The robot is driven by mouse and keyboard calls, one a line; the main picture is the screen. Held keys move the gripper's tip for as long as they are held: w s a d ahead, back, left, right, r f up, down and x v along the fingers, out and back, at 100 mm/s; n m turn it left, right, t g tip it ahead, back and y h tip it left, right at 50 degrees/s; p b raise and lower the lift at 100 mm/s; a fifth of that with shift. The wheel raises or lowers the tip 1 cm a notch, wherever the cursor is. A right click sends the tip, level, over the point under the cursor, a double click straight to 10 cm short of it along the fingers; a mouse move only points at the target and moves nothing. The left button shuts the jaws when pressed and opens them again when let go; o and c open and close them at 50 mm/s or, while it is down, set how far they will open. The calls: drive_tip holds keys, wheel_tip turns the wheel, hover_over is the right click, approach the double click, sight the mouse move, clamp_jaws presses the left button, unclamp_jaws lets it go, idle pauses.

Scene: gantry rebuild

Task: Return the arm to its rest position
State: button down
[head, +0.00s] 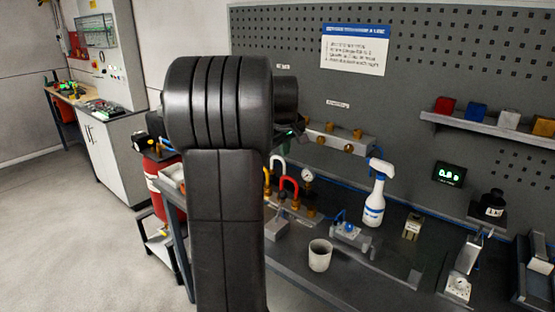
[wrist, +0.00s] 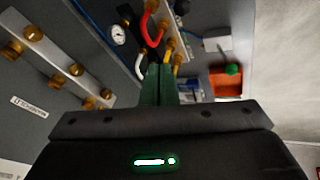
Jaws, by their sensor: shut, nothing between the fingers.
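My black arm (head: 220,180) stands upright in the middle of the head view and hides part of the bench behind it. My gripper (wrist: 160,72) shows at the bottom middle of the wrist view, with its two dark green fingers together and nothing between them. In the head view the gripper is mostly hidden behind the arm. The wrist view shows the fingertips over or in front of the hoses and brass fittings; I cannot tell the gap.
A pegboard (head: 420,100) with a shelf (head: 490,127) rises behind. A red extinguisher (head: 163,185) is left of the arm. The floor (head: 70,220) at left is clear.

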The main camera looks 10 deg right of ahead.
drive_tip(key=shift+r, duration=0.2)
drive_tip(key=shift+f, duration=0.1)
drive_tip(key=p, duration=0.1)
hover_over(281, 193)
drive_tip(key=s+a, duration=0.1)
drive_tip(key=a, duration=0.1)
wheel_tip(281, 193, down, 9)
drive_tip(key=f, duration=0.1)
drive_tip(key=d+f+b, duration=0.1)
drive_tip(key=f, duration=0.1)
drive_tip(key=w+d+f, duration=0.1)
drive_tip(key=shift+d+f+b, duration=0.2)
drive_tip(key=shift+d+b, duration=0.05)
drive_tip(key=shift+b, duration=0.15)
drive_tip(key=shift+a+f, duration=0.1)
drive_tip(key=shift+a, duration=0.15)
drive_tip(key=shift+d, duration=0.1)
